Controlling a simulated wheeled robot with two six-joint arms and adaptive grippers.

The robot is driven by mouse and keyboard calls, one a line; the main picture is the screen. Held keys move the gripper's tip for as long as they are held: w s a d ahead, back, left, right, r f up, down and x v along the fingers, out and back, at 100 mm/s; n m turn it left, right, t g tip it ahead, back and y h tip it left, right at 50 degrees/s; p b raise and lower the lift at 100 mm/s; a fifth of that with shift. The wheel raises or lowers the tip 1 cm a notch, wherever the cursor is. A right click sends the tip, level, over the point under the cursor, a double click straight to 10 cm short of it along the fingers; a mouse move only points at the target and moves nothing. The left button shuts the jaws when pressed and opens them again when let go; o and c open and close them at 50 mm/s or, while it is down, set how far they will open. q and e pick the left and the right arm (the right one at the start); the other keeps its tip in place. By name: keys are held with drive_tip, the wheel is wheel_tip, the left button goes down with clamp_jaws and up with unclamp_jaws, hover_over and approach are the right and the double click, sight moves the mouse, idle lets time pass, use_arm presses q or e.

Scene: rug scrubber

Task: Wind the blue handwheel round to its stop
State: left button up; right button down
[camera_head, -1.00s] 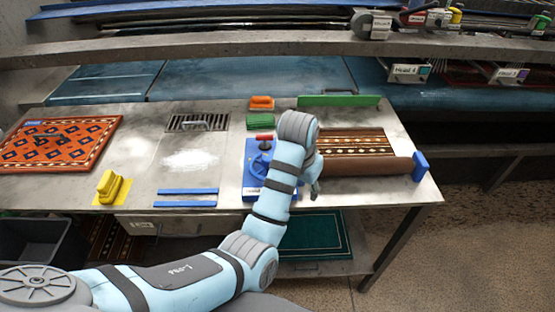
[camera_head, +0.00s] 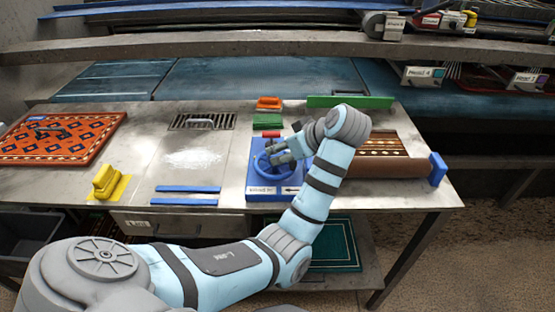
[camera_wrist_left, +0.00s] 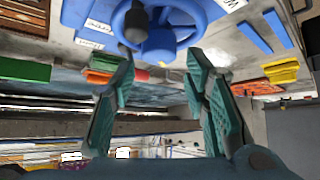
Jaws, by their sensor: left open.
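The blue handwheel (camera_head: 259,166) sits on a blue base (camera_head: 262,191) with white labels on the workbench. It also shows at the top of the left wrist view (camera_wrist_left: 158,44), with a dark knob handle (camera_wrist_left: 136,24) on it. My left gripper (camera_head: 276,153) is over the wheel's right side in the head view and partly covers it. In the left wrist view the left gripper (camera_wrist_left: 160,66) is open, its two green-padded fingers apart, with the hub beyond their tips and nothing held. Whether a finger touches the wheel is unclear. My right gripper is not in view.
A rolled rug (camera_head: 385,167) with a blue end lies right of the wheel. A red-topped knob (camera_head: 271,135), green brush (camera_head: 267,121) and orange block (camera_head: 269,103) stand behind it. A yellow brush (camera_head: 105,182) and patterned rug (camera_head: 60,140) lie left.

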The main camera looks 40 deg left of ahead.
use_arm(q)
drive_tip(key=x, duration=0.6)
drive_tip(key=shift+w+b, duration=0.1)
drive_tip(key=shift+b, duration=0.2)
drive_tip(key=shift+c, duration=0.4)
